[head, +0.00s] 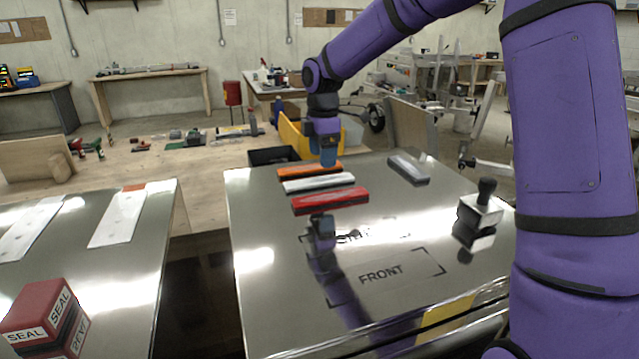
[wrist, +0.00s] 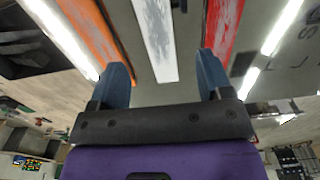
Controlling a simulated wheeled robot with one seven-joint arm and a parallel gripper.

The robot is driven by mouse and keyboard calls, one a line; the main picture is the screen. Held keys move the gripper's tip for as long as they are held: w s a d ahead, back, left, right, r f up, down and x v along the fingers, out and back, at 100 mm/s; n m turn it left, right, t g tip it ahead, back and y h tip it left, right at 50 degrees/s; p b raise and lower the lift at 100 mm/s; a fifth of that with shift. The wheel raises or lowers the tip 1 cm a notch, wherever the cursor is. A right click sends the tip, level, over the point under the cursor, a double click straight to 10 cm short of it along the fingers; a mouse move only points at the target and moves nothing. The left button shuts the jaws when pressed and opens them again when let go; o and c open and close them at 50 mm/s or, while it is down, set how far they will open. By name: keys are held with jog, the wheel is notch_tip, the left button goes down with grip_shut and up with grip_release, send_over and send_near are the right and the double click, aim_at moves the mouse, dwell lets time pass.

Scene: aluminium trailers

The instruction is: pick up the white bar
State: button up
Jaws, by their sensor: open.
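The white bar (head: 318,183) lies on the shiny metal table, between an orange bar (head: 310,171) behind it and a red bar (head: 330,201) in front. My gripper (head: 327,160) is above the far side of these bars, pointing down. In the wrist view the white bar (wrist: 157,38) runs up between the two blue fingers of my open gripper (wrist: 165,72), with nothing held. The orange bar (wrist: 92,35) is beside the left finger and the red bar (wrist: 222,28) beside the right finger. I cannot tell the exact height of the fingertips above the table.
A grey bar (head: 408,169) lies at the table's back right. A stamp with a black knob (head: 481,205) stands at the right. A yellow bin (head: 298,138) and a black bin (head: 272,156) stand behind the table. The metal table (head: 262,220) is clear at front left.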

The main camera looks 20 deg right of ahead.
aim_at(321, 180)
jog(key=shift+w+a+f, duration=0.1)
jog(key=shift+w+f, duration=0.05)
jog(key=shift+f, duration=3.1)
jog(key=shift+c, duration=0.4)
jog(key=c, duration=0.9)
